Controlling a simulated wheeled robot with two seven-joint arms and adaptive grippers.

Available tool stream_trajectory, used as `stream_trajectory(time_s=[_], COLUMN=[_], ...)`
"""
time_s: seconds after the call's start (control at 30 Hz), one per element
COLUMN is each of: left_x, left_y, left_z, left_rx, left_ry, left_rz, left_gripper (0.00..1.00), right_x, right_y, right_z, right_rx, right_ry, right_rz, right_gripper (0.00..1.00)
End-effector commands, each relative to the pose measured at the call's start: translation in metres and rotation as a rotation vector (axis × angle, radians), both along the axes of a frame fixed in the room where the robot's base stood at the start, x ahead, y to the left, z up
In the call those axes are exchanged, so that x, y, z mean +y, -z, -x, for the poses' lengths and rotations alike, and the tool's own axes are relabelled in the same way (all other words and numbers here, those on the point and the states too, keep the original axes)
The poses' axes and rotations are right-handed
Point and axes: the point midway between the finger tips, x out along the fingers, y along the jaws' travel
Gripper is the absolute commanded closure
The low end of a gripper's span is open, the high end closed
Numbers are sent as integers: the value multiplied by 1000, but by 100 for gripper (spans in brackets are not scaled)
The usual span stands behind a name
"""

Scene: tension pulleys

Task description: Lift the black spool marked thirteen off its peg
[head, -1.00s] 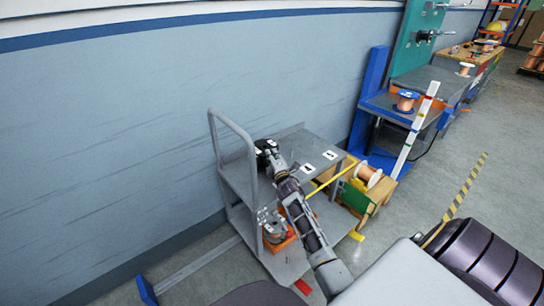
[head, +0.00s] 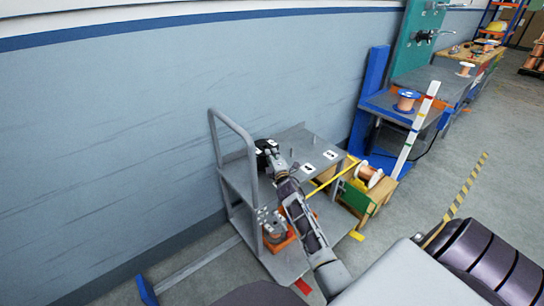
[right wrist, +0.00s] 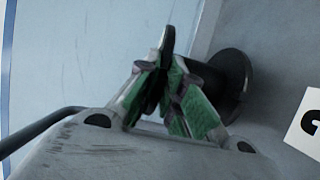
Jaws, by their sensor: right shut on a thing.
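The black spool (head: 261,145) is at the far left of the grey cart's top shelf in the head view, partly hidden by my right gripper (head: 271,156). In the right wrist view the black spool (right wrist: 237,80) shows a round flange and dark barrel behind the fingers. There, my right gripper (right wrist: 172,90) has its green-padded fingers closed in on the spool's near end. I cannot read a number on the spool, and its peg is hidden. I cannot tell whether it is raised. My left gripper is not in view.
The cart's top shelf (head: 300,140) has white number cards (head: 330,155) and thin bare pegs. Its upright handle (head: 232,126) stands at the left, close to the wall. A copper spool (head: 368,175) sits on a wooden box at the right.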

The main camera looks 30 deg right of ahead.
Motion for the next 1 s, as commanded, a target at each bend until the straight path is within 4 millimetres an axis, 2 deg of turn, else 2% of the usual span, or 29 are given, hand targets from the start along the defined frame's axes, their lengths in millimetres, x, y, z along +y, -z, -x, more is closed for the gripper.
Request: stream_trajectory(time_s=[1.0], left_x=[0], left_y=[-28], left_z=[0], left_rx=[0], left_ry=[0], left_rz=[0], left_gripper=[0], right_x=[0], right_y=[-33], right_z=[0], right_rx=[-2], right_ry=[-1], right_rz=[2], right_gripper=[100])
